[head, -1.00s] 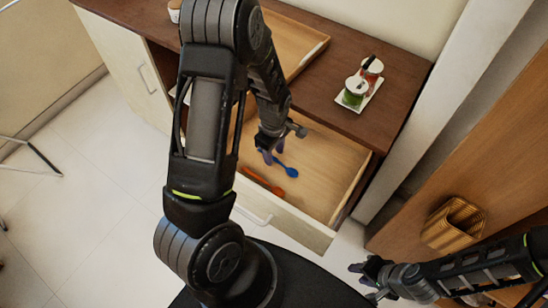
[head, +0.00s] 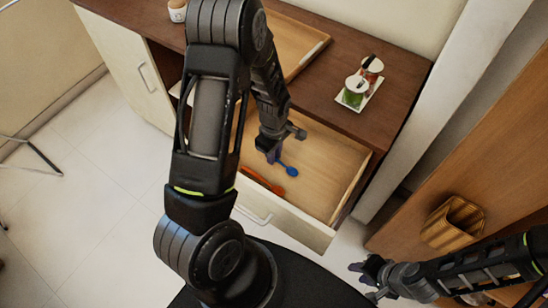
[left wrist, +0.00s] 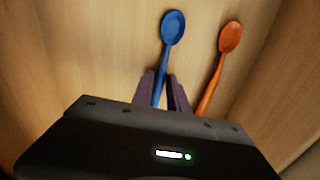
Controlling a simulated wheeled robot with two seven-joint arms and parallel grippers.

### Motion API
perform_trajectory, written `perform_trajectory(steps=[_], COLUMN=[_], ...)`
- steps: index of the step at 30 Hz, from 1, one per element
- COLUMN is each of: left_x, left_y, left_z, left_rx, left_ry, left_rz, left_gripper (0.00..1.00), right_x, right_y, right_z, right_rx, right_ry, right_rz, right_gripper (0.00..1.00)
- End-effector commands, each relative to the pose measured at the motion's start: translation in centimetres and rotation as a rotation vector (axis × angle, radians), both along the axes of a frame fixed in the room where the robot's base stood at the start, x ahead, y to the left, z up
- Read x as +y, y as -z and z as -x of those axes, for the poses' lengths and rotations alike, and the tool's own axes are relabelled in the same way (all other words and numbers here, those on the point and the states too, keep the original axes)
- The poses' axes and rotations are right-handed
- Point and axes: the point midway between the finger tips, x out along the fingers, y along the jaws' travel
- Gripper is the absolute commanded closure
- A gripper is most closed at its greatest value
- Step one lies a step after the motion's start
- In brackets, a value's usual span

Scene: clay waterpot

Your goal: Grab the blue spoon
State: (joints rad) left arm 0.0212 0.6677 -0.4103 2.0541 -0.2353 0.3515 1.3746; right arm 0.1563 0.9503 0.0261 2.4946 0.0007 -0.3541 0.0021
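The blue spoon (head: 288,169) lies in the open drawer (head: 325,165), its bowl pointing away from my left gripper. My left gripper (head: 272,157) is down in the drawer at the spoon's handle. In the left wrist view, its two dark fingers (left wrist: 164,82) are close together on either side of the blue handle, and the blue bowl (left wrist: 173,27) shows beyond them. The lower end of the handle is hidden by the gripper body. My right gripper (head: 360,281) is open and empty at the lower right, outside the drawer.
An orange spoon (head: 262,181) lies beside the blue one, close to the right finger in the left wrist view (left wrist: 229,38). The drawer's front wall (head: 285,215) is near. On the brown cabinet top stand a wooden tray (head: 292,45) and two jars on a white plate (head: 372,92).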

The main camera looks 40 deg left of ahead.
Motion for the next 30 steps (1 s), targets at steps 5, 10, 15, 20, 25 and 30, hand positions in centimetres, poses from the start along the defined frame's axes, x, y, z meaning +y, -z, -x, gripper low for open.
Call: perform_trajectory(steps=[5, 10, 15, 20, 25, 30], left_x=[0.0, 0.0, 0.0, 0.0, 0.0, 0.0], left_y=[0.0, 0.0, 0.0, 0.0, -0.4, -2.5], left_z=[0.0, 0.0, 0.0, 0.0, 0.0, -0.1], left_rx=[0.0, 0.0, 0.0, 0.0, -0.001, -0.004], left_ry=[0.0, 0.0, 0.0, 0.0, 0.0, 0.0], left_rz=[0.0, 0.0, 0.0, 0.0, 0.0, 0.0], left_gripper=[0.96, 1.0, 1.0, 1.0, 1.0, 1.0], right_x=[0.0, 0.0, 0.0, 0.0, 0.0, 0.0], right_y=[0.0, 0.0, 0.0, 0.0, 0.0, 0.1], right_z=[0.0, 0.0, 0.0, 0.0, 0.0, 0.0], right_rx=[0.0, 0.0, 0.0, 0.0, 0.0, 0.0], right_ry=[0.0, 0.0, 0.0, 0.0, 0.0, 0.0], right_rz=[0.0, 0.0, 0.0, 0.0, 0.0, 0.0], right_gripper=[0.68, 0.68, 0.68, 0.68, 0.68, 0.68])
